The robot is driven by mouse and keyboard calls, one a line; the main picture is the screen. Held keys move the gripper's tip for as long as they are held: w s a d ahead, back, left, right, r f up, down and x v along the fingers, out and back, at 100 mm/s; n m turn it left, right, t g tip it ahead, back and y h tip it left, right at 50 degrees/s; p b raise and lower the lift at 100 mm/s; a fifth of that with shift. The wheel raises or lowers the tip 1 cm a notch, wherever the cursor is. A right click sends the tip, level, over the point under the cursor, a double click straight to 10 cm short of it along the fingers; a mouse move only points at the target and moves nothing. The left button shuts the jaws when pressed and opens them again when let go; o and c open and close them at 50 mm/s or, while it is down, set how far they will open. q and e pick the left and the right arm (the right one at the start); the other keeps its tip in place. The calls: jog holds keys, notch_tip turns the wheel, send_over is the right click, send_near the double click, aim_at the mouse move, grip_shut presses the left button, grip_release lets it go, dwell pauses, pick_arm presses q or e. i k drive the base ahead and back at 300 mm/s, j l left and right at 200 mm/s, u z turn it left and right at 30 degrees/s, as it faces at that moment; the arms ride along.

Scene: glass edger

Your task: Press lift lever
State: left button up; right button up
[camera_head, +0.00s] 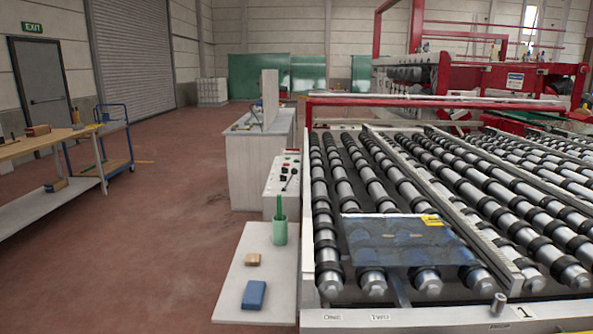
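A pale control box (282,182) stands at the left side of the roller conveyor. Its sloped top carries several small red, dark and light controls. A thin dark lever (289,178) stands up from this top, leaning a little. It is small in the picture, and I cannot read any label by it or tell for sure that it is the lift lever. Neither of my grippers shows in the head view.
A glass sheet (397,239) with a yellow label lies on the conveyor rollers (345,190). In front of the box, a white side shelf (238,290) holds a green cup (279,231), a tan block (253,260) and a blue block (254,295). Open floor lies left.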

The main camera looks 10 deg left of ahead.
aim_at(294, 172)
jog(key=j+z, duration=0.1)
jog(key=z, duration=0.25)
jog(key=i+j+z, duration=0.1)
jog(key=z, duration=0.2)
jog(key=i+j+z, duration=0.15)
jog(key=j+z, duration=0.15)
jog(key=j, duration=1.15)
jog(key=j+z, duration=0.35)
jog(key=j, duration=1.1)
